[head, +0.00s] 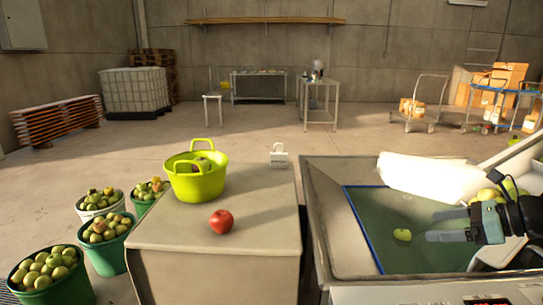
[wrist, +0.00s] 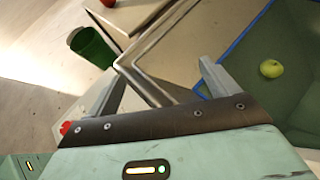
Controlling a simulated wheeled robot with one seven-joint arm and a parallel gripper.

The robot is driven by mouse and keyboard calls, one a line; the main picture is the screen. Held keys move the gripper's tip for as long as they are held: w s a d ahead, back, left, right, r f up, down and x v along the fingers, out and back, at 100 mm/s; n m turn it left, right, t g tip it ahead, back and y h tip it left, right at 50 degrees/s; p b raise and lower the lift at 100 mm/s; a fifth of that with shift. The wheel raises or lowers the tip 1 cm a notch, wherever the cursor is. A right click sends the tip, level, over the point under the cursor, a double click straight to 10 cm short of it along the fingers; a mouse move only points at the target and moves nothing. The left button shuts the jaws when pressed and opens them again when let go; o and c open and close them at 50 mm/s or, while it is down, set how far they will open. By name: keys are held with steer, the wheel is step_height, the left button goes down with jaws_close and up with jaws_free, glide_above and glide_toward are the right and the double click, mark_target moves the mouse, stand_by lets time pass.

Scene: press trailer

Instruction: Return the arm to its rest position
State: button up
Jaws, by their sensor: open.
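My gripper (head: 440,225) is at the right of the head view, above the green-floored tray (head: 345,255). Its two fingers are apart with nothing between them. In the wrist view my gripper (wrist: 160,85) also shows open and empty, its fingers over the tray's edge. Behind it my dark wrist runs off the right side of the head view. A green apple (head: 402,234) lies on the tray floor just left of the fingertips, apart from them. The apple also shows in the wrist view (wrist: 271,68), right of the fingers.
A white roll-like shape (head: 432,177) lies along the tray's back. Buckets of apples (head: 48,275) stand at left.

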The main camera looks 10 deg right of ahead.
steer(key=s+a+r+n+g+p, duration=0.1)
steer(key=s+a+r+n+g, duration=0.1)
steer(key=a+n+g, duration=0.35)
steer(key=s+a+r+n+g+p, duration=0.1)
steer(key=s+a+n+g+p, duration=0.1)
steer(key=a+n, duration=0.6)
steer(key=s+a+r+n+g+p, duration=0.1)
steer(key=s+a+r+n+g, duration=0.2)
steer(key=a, duration=0.6)
steer(key=s+a+r+n+h+p, duration=0.2)
steer(key=s+a+n, duration=0.3)
steer(key=n, duration=0.5)
steer(key=s+a+r+n+t+h+p, duration=0.1)
steer(key=s+a+n+h, duration=0.4)
steer(key=n, duration=0.5)
steer(key=shift+a+r+p, duration=0.4)
steer(key=shift+r+p, duration=0.25)
steer(key=shift+p, duration=0.35)
